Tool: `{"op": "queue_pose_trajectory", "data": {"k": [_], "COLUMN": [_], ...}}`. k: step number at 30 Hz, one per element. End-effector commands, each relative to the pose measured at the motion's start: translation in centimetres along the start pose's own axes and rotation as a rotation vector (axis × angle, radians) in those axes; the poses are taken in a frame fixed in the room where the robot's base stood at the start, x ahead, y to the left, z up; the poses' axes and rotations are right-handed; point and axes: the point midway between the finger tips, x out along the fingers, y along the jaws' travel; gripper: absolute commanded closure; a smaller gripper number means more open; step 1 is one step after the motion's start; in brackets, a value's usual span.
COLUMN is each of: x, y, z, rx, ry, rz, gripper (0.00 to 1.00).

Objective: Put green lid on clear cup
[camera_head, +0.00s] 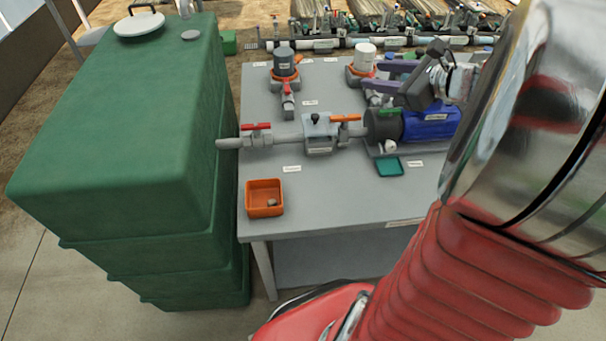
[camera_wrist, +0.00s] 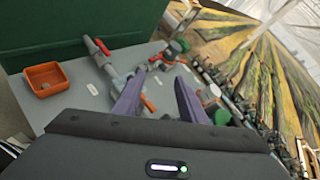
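My gripper (camera_head: 365,75) is open, with its two purple fingers apart above the back right of the grey bench. In the wrist view, the gap between the fingertips (camera_wrist: 160,76) holds nothing. A small round green piece, perhaps the green lid (camera_head: 410,55), shows behind my gripper. A green piece also shows right of the right finger in the wrist view (camera_wrist: 222,117); I cannot tell if it is the same one. I cannot make out a clear cup for certain. A white-capped housing with an orange ring (camera_head: 365,60) stands close behind the fingers.
A grey-topped housing (camera_head: 285,62) stands at the back left of the bench. A pipe with red and orange valve handles (camera_head: 258,138) runs to a blue motor (camera_head: 430,122). An orange bin (camera_head: 264,198) and teal tray (camera_head: 390,167) sit in front. A green tank (camera_head: 120,130) stands left.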

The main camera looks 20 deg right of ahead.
Motion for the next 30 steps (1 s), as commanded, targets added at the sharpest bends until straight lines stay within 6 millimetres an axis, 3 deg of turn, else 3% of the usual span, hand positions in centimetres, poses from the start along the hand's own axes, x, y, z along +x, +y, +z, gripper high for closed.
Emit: {"op": "queue_pose_trajectory", "data": {"k": [1,6,15,24,30], "x": [0.7,1.8,0.7,-2.4,-4.6], "y": [2.5,9.7,20.4,27.2,29.6], "z": [1.3,3.6,5.2,4.8,4.3], "rx": [-0.09,-0.394,-0.956,-1.549,-1.953], "ry": [0.014,0.062,0.097,0.088,0.068], "rz": [0.058,0.235,0.507,0.719,0.817], "gripper": [0.62,0.62,0.62,0.62,0.62]}}
